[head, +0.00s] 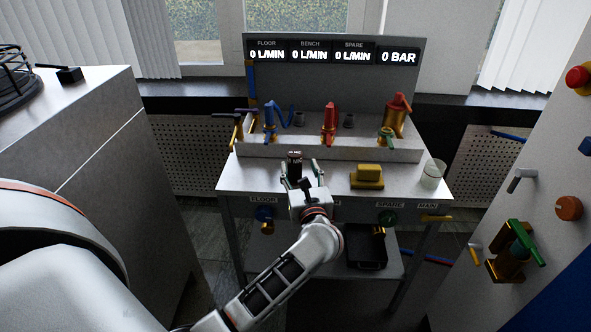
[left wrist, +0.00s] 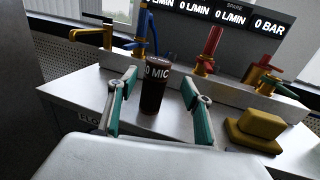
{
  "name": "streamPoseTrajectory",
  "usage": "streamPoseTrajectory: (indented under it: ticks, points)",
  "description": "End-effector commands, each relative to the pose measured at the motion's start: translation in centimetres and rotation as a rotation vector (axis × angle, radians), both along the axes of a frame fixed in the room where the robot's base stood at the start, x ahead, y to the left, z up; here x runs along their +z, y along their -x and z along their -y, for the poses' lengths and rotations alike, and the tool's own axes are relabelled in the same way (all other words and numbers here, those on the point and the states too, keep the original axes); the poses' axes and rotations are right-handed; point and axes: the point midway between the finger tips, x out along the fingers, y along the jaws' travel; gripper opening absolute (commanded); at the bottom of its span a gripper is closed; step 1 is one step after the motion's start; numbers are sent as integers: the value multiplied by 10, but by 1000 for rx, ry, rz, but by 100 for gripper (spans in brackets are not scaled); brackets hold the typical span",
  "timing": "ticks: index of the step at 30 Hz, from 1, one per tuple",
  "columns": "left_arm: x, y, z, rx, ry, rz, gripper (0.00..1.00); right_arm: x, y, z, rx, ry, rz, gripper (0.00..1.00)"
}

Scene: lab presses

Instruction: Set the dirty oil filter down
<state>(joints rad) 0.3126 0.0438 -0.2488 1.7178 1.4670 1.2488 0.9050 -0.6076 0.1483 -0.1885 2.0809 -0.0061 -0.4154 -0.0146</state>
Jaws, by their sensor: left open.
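My right gripper is not in view.
A yellow block (head: 367,176) and a clear glass beaker (head: 432,174) stand to the right on the bench. Blue, red and red-and-gold taps (head: 329,122) line the raised back ledge under a flow display (head: 333,52). A panel with valves (head: 515,250) stands at right.

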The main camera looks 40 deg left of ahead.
Motion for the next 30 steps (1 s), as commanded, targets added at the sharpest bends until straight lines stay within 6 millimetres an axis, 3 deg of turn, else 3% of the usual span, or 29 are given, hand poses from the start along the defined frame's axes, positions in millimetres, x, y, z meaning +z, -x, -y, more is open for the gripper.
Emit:
streamPoseTrajectory:
  ticks: [12,21,26,30]
  points:
    - [2,-32,-40,-2,-2,-1,50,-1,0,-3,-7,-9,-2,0]
    - [2,-35,-43,-2,-1,0,50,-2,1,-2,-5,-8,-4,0]
    - [2,-35,-42,-2,-1,0,11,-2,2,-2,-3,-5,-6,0]
    - [3,-35,-42,-3,-1,0,2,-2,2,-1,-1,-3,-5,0]
